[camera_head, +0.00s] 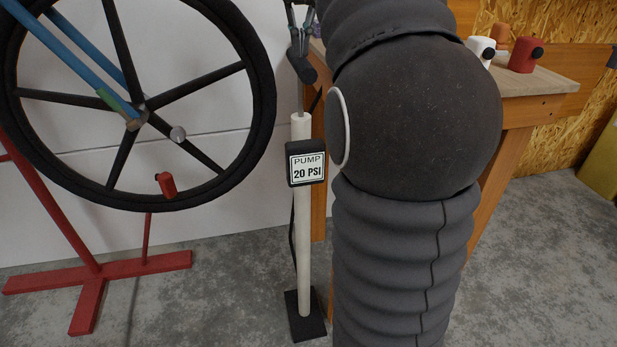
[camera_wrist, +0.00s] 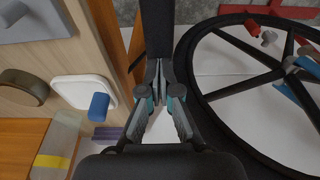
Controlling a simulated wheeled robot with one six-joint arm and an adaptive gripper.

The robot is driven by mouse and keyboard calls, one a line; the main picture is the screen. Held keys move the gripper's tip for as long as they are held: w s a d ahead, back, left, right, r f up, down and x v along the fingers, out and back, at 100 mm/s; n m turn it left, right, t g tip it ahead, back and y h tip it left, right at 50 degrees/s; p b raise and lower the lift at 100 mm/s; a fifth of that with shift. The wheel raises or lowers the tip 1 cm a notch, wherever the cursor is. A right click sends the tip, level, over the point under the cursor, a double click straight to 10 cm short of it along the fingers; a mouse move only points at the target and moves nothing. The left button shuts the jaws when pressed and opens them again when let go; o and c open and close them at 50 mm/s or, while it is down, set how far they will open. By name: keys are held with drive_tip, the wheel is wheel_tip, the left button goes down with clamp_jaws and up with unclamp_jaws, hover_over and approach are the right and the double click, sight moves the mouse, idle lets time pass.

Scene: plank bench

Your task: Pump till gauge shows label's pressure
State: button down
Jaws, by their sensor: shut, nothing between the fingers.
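The floor pump stands upright in the head view, with a white barrel (camera_head: 303,225) and a black foot (camera_head: 305,317). Its label (camera_head: 306,168) reads "PUMP 20 PSI". A short length of metal rod (camera_head: 300,98) shows between the barrel and the dark handle (camera_head: 302,68). My gripper (camera_head: 301,46) is shut and empty, pointing down just at the handle's top. In the wrist view its fingertips (camera_wrist: 158,66) meet beside the dark handle bar (camera_wrist: 157,28); I cannot tell whether they touch it. I cannot make out a gauge dial or reading in either view.
A black-tyred wheel (camera_head: 262,90) with a blue frame stands on a red stand (camera_head: 130,268) left of the pump. A wooden bench (camera_head: 535,82) is at the right, with a white container (camera_head: 478,47) and a red one (camera_head: 523,55). My arm hides much of it.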

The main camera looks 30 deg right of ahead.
drive_tip(key=shift+f+b, duration=1.8)
drive_tip(key=shift+f, duration=1)
wheel_tip(320, 180, up, 8)
drive_tip(key=p, duration=0.7)
drive_tip(key=shift+p, duration=0.3)
drive_tip(key=shift+f+b, duration=2.8)
drive_tip(key=shift+f, duration=1.1)
wheel_tip(320, 180, up, 5)
drive_tip(key=p, duration=0.5)
drive_tip(key=shift+r+p, duration=0.2)
drive_tip(key=shift+p, duration=0.15)
drive_tip(key=shift+r, duration=1.1)
